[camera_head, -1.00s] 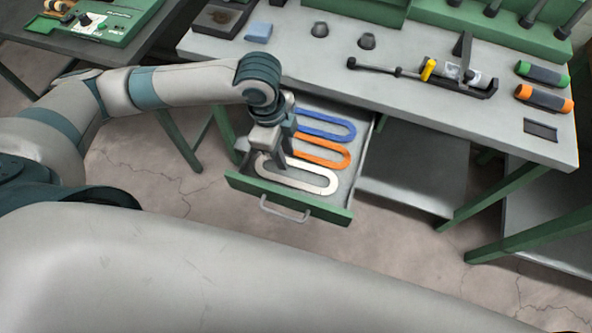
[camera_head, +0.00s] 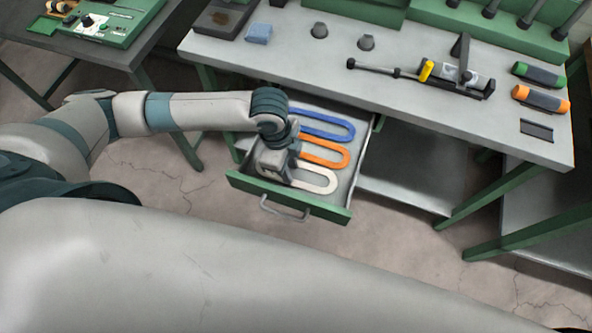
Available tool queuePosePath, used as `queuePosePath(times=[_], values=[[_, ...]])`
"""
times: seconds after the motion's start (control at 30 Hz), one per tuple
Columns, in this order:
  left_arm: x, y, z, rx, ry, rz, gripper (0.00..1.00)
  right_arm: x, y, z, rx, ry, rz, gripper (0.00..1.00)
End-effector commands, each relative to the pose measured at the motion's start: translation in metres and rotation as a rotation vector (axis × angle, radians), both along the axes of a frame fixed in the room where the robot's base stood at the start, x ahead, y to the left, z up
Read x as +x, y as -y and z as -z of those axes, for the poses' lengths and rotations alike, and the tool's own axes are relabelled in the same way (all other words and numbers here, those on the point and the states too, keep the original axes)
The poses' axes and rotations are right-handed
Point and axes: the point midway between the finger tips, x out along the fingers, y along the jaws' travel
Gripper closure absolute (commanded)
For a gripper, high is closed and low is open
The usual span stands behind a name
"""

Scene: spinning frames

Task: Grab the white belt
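The white belt (camera_head: 318,182) lies as a long loop in the open drawer (camera_head: 340,208), nearest the drawer's front. Its right end shows; its left part is hidden behind my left gripper. My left gripper (camera_head: 275,176) is down in the drawer at the belt's left end. Its fingertips are hidden, so I cannot tell whether it is open or shut, or whether it touches the belt. The orange belt (camera_head: 325,163) and the blue belt (camera_head: 330,136) lie behind the white one. My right gripper is not in view.
The grey workbench (camera_head: 400,100) stands above the drawer, with a clamp-like tool (camera_head: 455,80), an orange-ended block (camera_head: 540,98) and a green-ended block (camera_head: 538,75) on it. The drawer handle (camera_head: 284,210) sticks out in front. A second table (camera_head: 90,50) stands at the back left.

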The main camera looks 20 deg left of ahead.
Motion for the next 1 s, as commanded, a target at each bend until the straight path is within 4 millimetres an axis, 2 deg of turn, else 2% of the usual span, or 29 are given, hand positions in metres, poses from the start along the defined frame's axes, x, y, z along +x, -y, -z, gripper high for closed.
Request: queuePosePath(times=[0.17, 0.37, 0.87, 0.97, 1.0], values=[[-0.007, 0.004, 0.019, 0.001, -0.003, -0.001, 0.75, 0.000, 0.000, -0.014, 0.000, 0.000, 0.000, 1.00], [-0.005, 0.007, 0.039, 0.000, 0.000, 0.000, 0.75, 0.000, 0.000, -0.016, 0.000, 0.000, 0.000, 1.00], [-0.005, 0.007, 0.041, 0.000, 0.000, 0.000, 0.75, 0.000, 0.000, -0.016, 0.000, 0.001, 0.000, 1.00], [-0.005, 0.007, 0.041, 0.000, 0.000, 0.000, 0.96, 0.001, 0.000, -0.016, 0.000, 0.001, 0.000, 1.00], [-0.005, 0.007, 0.041, 0.000, 0.000, 0.000, 1.00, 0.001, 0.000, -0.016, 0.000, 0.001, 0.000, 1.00]])
